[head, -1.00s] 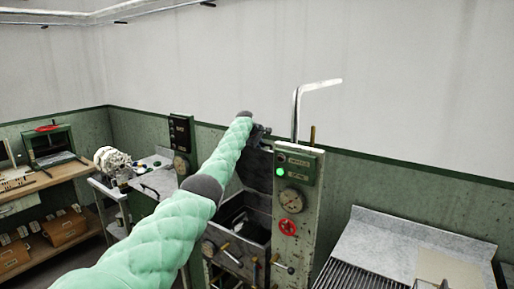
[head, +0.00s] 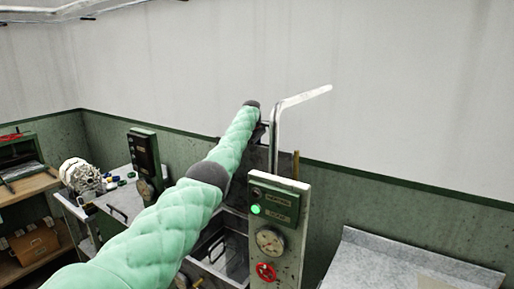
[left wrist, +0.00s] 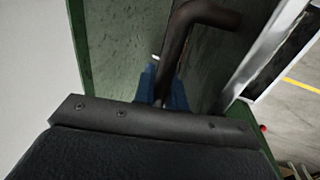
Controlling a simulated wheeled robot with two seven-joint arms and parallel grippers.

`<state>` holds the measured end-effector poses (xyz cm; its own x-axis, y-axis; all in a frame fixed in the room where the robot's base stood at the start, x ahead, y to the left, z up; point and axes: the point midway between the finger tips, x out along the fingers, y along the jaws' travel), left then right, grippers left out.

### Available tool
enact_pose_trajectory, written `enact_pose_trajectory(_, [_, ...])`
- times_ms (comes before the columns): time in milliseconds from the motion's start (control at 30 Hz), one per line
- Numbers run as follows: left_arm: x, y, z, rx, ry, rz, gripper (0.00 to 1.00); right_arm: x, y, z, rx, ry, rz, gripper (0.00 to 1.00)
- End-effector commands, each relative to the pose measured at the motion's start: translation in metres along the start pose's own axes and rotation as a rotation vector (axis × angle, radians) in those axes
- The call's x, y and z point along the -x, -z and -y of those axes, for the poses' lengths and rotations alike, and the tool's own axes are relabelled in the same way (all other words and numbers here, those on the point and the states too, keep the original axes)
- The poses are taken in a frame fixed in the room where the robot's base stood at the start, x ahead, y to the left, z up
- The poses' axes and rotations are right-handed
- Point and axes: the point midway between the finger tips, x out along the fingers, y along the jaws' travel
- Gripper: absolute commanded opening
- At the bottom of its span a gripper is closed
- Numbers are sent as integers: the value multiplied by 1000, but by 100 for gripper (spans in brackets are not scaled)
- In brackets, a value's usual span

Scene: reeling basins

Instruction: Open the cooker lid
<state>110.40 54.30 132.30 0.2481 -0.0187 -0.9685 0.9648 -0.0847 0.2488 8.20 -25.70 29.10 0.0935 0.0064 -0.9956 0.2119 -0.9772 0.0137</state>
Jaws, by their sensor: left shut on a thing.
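The cooker basin (head: 203,248) is a grey metal box behind a control post, its top open. Its lid (head: 258,163) stands raised as a dark upright plate at the back, partly hidden by my arm and the post. My left arm reaches over the basin to the lid's top edge; the gripper itself is mostly hidden there in the head view. In the left wrist view, the blue fingers of my left gripper (left wrist: 163,88) are closed around a dark bent bar handle (left wrist: 184,45). My right gripper is not in view.
The control post (head: 277,235) has a lit green lamp, a gauge and a red handwheel (head: 266,272). A bent metal pipe (head: 276,130) rises behind it. A grey counter (head: 385,262) is at right. A second post (head: 145,160) and a white bundle (head: 78,174) are at left.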

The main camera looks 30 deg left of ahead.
Motion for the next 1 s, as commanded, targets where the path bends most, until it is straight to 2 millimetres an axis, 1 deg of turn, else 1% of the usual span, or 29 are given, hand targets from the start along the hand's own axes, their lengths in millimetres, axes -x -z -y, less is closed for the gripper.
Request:
enact_pose_trajectory(33, [-6, -1, 3, 0, 9, 2, 0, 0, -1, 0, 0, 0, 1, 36])
enact_pose_trajectory(367, [-6, -1, 3, 0, 11, 2, 0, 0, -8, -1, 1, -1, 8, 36])
enact_pose_trajectory(400, [-6, -1, 3, 0, 11, 2, 16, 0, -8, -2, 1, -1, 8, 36])
enact_pose_trajectory(433, [-6, -1, 3, 0, 11, 2, 21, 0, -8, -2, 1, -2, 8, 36])
enact_pose_trajectory(767, [-2, 0, 2, 0, 6, 1, 21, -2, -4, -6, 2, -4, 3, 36])
enact_pose_trajectory(867, [4, 0, 2, 0, 5, 0, 21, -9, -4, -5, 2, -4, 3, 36])
enact_pose_trajectory(1000, [20, 0, 2, 0, 4, 0, 21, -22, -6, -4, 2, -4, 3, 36])
